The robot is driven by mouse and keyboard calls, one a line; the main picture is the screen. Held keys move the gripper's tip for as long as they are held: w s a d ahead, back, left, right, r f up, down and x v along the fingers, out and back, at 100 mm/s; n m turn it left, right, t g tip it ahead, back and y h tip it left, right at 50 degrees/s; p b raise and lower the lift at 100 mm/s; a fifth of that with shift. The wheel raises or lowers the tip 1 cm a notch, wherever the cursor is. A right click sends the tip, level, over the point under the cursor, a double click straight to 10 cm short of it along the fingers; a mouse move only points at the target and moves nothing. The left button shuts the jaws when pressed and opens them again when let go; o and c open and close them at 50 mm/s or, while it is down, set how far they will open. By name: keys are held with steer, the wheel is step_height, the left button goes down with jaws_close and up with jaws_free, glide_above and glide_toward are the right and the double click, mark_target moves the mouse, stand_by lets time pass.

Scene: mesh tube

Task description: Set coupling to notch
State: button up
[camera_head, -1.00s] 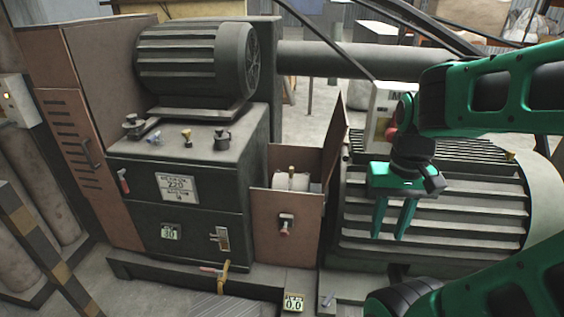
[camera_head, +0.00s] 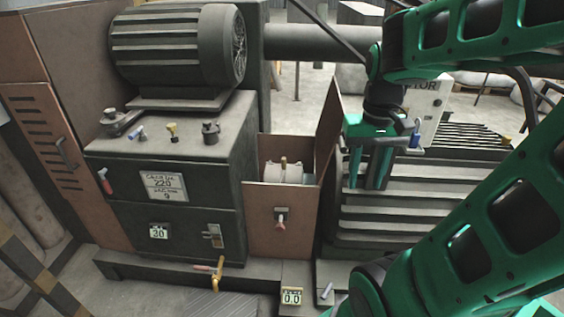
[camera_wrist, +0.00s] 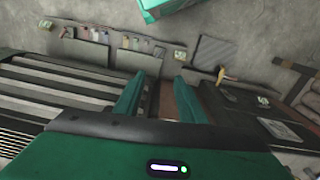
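The coupling is most likely the pale grey cylinder (camera_head: 284,172) between brown guard panels in the head view, with a small brass-coloured piece standing on top. A notch cannot be made out at this size. My gripper (camera_head: 370,185) is green, points down and hangs to the right of the guard, in front of the finned motor. In the wrist view its two fingers (camera_wrist: 158,98) stand apart with nothing between them. The gripper is open and empty, apart from the cylinder.
A brown guard panel (camera_head: 327,130) stands upright between the cylinder and my gripper. The large finned motor (camera_head: 420,205) is at right. The dark gearbox cabinet (camera_head: 165,225) is at left, with levers and knobs. A yellow valve handle (camera_head: 216,278) is low down.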

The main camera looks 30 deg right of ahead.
steer(key=w+d+r+n, duration=0.1)
steer(key=w+d, duration=0.1)
steer(key=w, duration=0.6)
steer(key=w+d+r, duration=0.1)
steer(key=w+d, duration=0.2)
steer(key=w, duration=0.4)
steer(key=n, duration=0.5)
glide_above(284, 158)
step_height(284, 158, down, 23)
steer(key=shift+a+f, duration=0.1)
step_height(284, 158, down, 10)
steer(key=shift+f, duration=0.25)
jaws_close()
